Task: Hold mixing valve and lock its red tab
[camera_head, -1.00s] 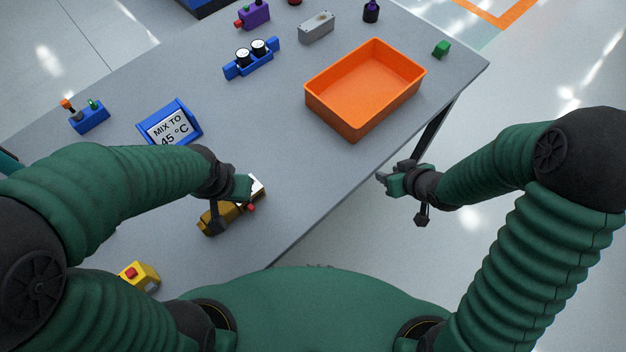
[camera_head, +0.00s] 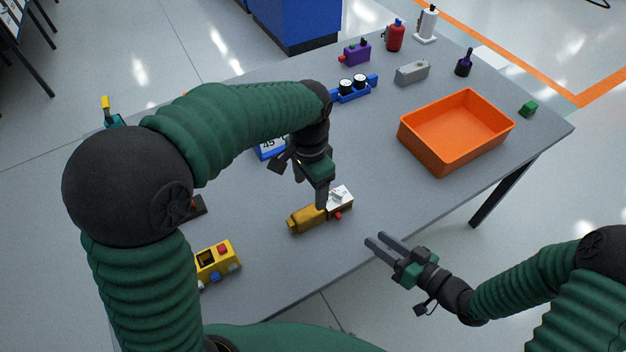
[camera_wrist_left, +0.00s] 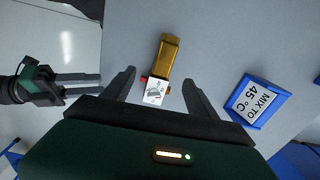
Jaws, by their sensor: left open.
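The mixing valve (camera_head: 307,218) is a brass body lying on the grey table, with a white label plate (camera_head: 341,198) at its right end. Its red tab (camera_head: 338,216) shows at the near side by the plate. My left gripper (camera_head: 322,200) points down over the valve. In the left wrist view the fingers (camera_wrist_left: 158,88) are open, with the brass valve (camera_wrist_left: 164,60) and the white plate between and beyond them. Contact with the valve cannot be told. My right gripper (camera_head: 374,242) is open and empty, right of the valve near the table's front edge.
An orange bin (camera_head: 440,160) stands at the right. A blue sign (camera_head: 270,148) is partly behind my left arm; a yellow box with a red button (camera_head: 217,260) lies at the front left. Several small items line the back. Table between valve and bin is clear.

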